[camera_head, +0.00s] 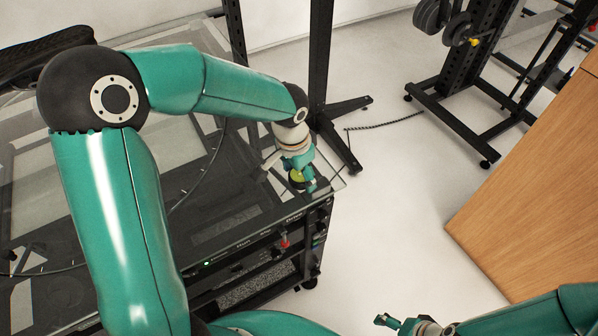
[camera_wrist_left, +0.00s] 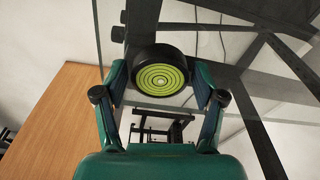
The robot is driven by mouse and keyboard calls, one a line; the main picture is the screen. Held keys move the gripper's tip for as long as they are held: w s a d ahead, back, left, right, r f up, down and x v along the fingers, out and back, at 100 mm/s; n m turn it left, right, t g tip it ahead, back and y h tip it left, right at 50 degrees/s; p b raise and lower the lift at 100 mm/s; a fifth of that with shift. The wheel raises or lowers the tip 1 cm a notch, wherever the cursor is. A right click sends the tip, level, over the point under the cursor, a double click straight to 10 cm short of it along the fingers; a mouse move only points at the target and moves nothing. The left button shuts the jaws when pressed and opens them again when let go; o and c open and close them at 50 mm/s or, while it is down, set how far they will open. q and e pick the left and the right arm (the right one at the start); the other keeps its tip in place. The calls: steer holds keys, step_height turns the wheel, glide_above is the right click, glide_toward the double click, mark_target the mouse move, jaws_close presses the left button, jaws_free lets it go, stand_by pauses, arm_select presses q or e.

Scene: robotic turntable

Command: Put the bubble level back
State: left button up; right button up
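The bubble level (camera_wrist_left: 160,80) is a round black puck with a yellow-green ringed face. In the left wrist view it sits between the two fingers of my left gripper (camera_wrist_left: 160,88), with a fingertip against each side. In the head view my left gripper (camera_head: 303,180) reaches down at the near right corner of the glass tabletop (camera_head: 328,178), and the yellow-green face of the level (camera_head: 297,175) shows partly behind the fingers. I cannot tell whether the level touches the glass.
A black equipment rack (camera_head: 265,262) with a green light is under the glass. A black upright frame (camera_head: 318,100) stands close behind the tabletop corner. A wooden surface (camera_head: 530,220) is at the right. White floor (camera_head: 400,215) lies clear between.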

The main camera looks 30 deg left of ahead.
mark_target(295, 178)
arm_select(q)
steer(key=shift+o, duration=0.5)
steer(key=shift+r, duration=0.15)
step_height(295, 178, up, 12)
steer(key=s, duration=0.1)
steer(key=shift+s+a+p, duration=0.15)
steer(key=shift+a+p, duration=0.1)
steer(key=shift+p, duration=0.05)
